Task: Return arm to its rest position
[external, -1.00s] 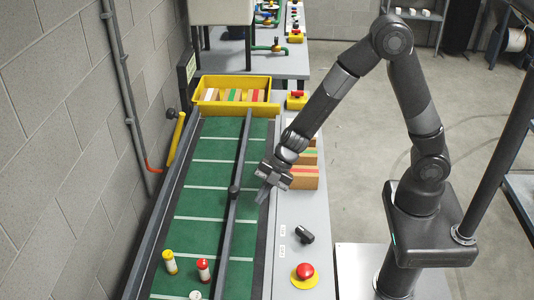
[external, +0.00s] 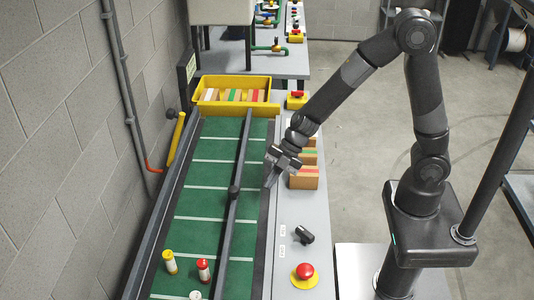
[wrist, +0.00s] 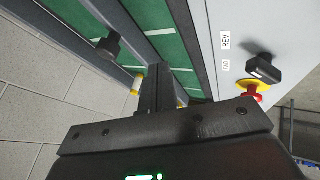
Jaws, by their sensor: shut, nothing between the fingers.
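My gripper (external: 272,179) is shut and empty. It hangs above the right edge of the green conveyor belt (external: 200,205), beside the grey control panel (external: 290,205). My arm reaches up from its base on the right and bends over to the left. In the wrist view my shut gripper (wrist: 158,85) points towards the belt, with the black selector switch (wrist: 263,69) to its right. The same switch (external: 304,235) is below my gripper in the external view.
A red button on a yellow plate (external: 304,275) is on the panel. A yellow bin (external: 209,109) is at the belt's far end. A dark rail with a knob (external: 234,192) runs along the belt. Open floor lies right.

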